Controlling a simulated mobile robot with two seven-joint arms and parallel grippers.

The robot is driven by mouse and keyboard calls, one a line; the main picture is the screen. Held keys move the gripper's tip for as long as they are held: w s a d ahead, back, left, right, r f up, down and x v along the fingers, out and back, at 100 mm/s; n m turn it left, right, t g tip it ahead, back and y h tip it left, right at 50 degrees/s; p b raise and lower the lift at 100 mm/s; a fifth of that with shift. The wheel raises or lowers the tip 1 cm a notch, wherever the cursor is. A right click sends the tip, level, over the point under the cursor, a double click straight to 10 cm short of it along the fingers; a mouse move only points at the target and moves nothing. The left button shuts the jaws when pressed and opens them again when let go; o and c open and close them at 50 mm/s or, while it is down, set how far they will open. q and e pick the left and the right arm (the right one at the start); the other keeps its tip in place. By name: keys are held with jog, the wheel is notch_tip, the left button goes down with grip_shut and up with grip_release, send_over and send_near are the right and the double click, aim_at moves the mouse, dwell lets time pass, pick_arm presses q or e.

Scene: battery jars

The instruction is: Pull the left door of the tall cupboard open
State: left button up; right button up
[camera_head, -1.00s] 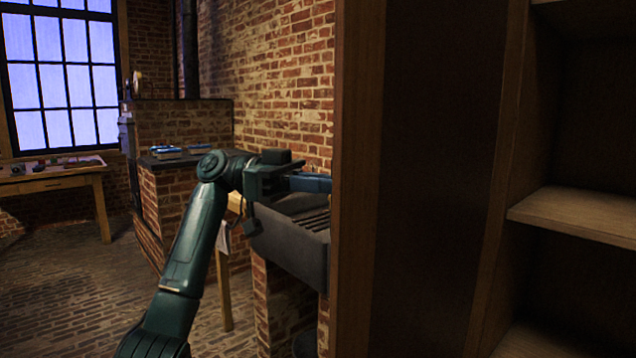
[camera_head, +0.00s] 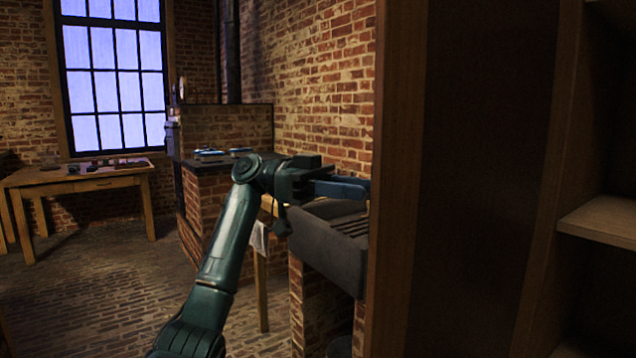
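The left door of the tall cupboard (camera_head: 480,180) stands open as a dark panel in a brown wooden frame, seen steeply from its inner side. Its free edge (camera_head: 395,180) is toward the left. To its right is the cupboard's inside with a pale wooden shelf (camera_head: 605,219). My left gripper (camera_head: 358,188) is at the left of the door's free edge, with its blue fingers pointing right. The fingertips end at or behind that edge. I cannot tell whether they touch the door or how far apart they are. My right gripper is not in view.
Behind my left arm are a dark grey trough-like forge (camera_head: 330,240) on brick and a brick block with a dark top (camera_head: 225,160). A wooden table (camera_head: 85,185) stands under the window at the far left. The brick floor (camera_head: 100,290) at left is clear.

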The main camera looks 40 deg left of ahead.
pick_arm(q)
jog(key=a, duration=0.9)
jog(key=shift+s+a, duration=0.4)
